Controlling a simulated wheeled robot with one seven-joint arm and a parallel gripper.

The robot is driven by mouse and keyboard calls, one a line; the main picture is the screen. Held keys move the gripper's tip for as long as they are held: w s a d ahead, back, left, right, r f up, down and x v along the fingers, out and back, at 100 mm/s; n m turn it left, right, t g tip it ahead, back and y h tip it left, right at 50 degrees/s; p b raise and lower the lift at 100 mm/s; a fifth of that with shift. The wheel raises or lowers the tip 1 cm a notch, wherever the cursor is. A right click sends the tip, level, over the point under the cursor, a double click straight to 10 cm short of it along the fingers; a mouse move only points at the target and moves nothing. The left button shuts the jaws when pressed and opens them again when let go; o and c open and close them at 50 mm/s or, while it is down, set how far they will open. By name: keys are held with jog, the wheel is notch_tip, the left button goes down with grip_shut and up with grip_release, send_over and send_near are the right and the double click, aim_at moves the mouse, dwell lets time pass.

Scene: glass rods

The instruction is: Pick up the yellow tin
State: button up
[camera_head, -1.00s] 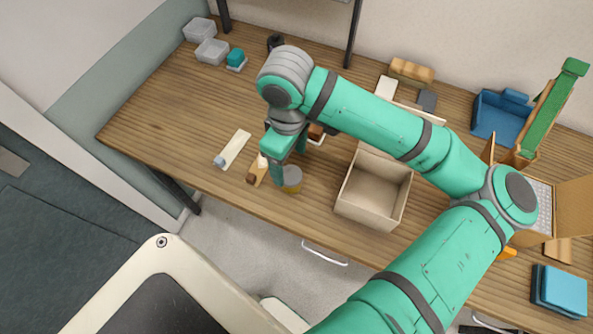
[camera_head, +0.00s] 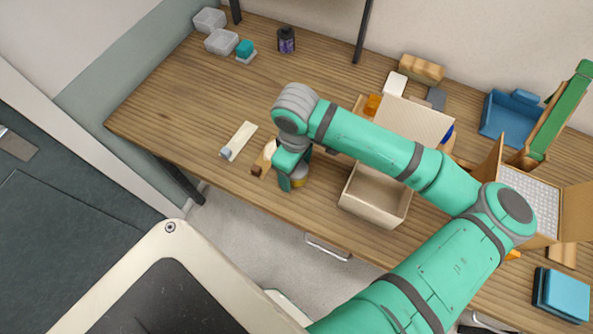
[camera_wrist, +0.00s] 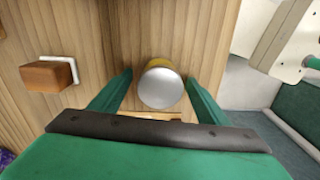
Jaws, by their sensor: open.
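The yellow tin (camera_head: 299,181) stands on the wooden table (camera_head: 190,110) near its front edge. In the head view my gripper covers much of it. In the wrist view the tin (camera_wrist: 160,85) shows a round silver lid with a thin yellow rim behind it. My gripper (camera_head: 292,182) is low at the tin. In the wrist view its two fingers (camera_wrist: 160,82) are apart, one on each side of the tin, with small gaps to it. The tin is not gripped.
An open cardboard box (camera_head: 372,200) stands right of my gripper. A wooden piece (camera_head: 264,158) and a pale strip (camera_head: 240,140) lie to the left. In the wrist view a brown block (camera_wrist: 45,76) rests on a white holder. The table's left part is mostly clear.

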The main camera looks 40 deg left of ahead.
jog(key=c, duration=1.2)
jog(key=shift+a+r, duration=0.1)
